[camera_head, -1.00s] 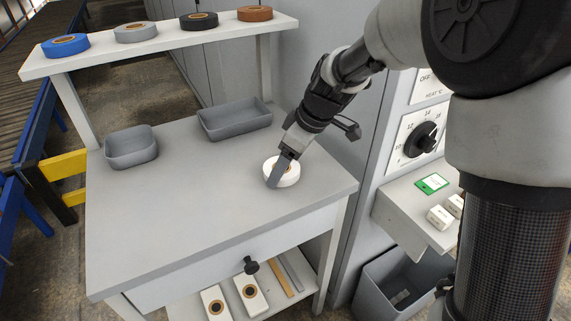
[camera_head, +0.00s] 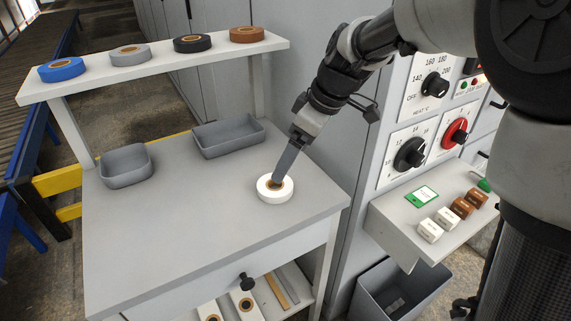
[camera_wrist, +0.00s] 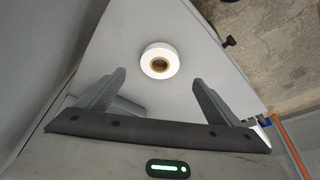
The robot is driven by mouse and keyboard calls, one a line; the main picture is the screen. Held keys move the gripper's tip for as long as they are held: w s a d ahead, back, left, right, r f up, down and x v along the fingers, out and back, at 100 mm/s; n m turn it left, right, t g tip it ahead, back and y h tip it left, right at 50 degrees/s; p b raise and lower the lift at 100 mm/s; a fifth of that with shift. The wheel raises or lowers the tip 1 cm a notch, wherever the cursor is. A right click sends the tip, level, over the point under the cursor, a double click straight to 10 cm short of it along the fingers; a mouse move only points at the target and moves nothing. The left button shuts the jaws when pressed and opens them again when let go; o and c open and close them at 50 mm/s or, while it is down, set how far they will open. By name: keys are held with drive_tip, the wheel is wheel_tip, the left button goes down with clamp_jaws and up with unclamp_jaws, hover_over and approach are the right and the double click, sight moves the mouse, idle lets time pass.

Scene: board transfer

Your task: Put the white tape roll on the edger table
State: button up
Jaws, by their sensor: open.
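The white tape roll (camera_head: 275,189) lies flat on the grey table top (camera_head: 180,220), near its right edge. It has a brown core and also shows in the wrist view (camera_wrist: 160,60), beyond and between my fingers. My gripper (camera_head: 278,180) is open and empty, with its fingertips above or just behind the roll in the head view. In the wrist view my gripper (camera_wrist: 158,85) has its two fingers wide apart, with the roll apart from both. I cannot tell which table is the edger table.
Two grey bins (camera_head: 126,166) (camera_head: 228,137) stand at the table's back. A raised shelf (camera_head: 150,62) holds blue, grey, black and brown rolls. At right, a control panel (camera_head: 410,150) stands above a ledge (camera_head: 400,220) with small blocks and a green-edged card.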

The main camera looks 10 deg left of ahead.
drive_tip(key=s+d+r+m+t+h, duration=0.2)
drive_tip(key=s+d+m, duration=0.5)
drive_tip(key=s+d, duration=0.2)
drive_tip(key=s+d+r+m+t+h, duration=0.2)
drive_tip(key=s+d+r+m, duration=0.1)
drive_tip(key=s+d+m, duration=0.4)
drive_tip(key=s+d, duration=0.3)
drive_tip(key=s, duration=0.1)
drive_tip(key=shift+s+r, duration=0.25)
drive_tip(key=shift+r, duration=0.1)
idle(0.3)
